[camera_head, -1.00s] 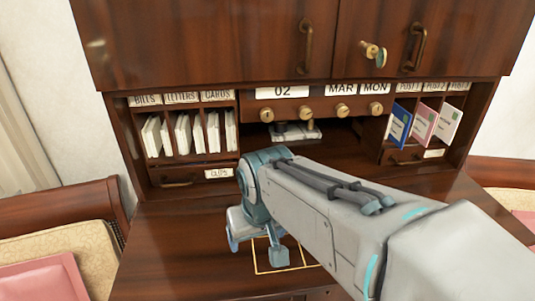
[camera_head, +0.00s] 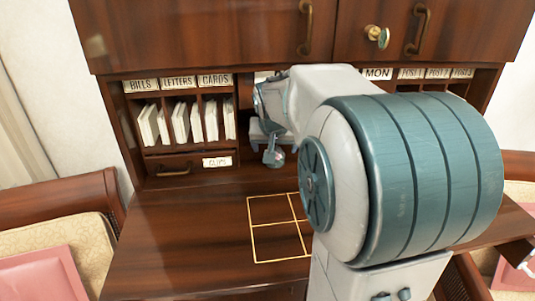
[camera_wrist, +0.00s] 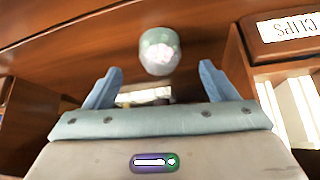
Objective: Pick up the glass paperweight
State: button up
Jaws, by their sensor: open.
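A rounded, pale greenish glassy object with a whitish patterned face, which looks like the glass paperweight (camera_wrist: 160,50), shows in the wrist view just beyond and between my fingertips. My gripper (camera_wrist: 161,68) is open, with one blue finger on each side and nothing held. In the head view my gripper (camera_head: 270,143) is inside the desk's central recess, partly hidden by my arm.
The wooden desk top (camera_head: 190,235) has a yellow outlined grid (camera_head: 280,230) and is otherwise clear at left. Letter slots (camera_head: 185,122) and a clips drawer (camera_head: 190,165) stand left of the recess. An upper cabinet (camera_head: 200,35) overhangs it. Its knob (camera_head: 377,36) protrudes.

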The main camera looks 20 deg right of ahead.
jog(key=shift+x, duration=3.15)
jog(key=c, duration=1.3)
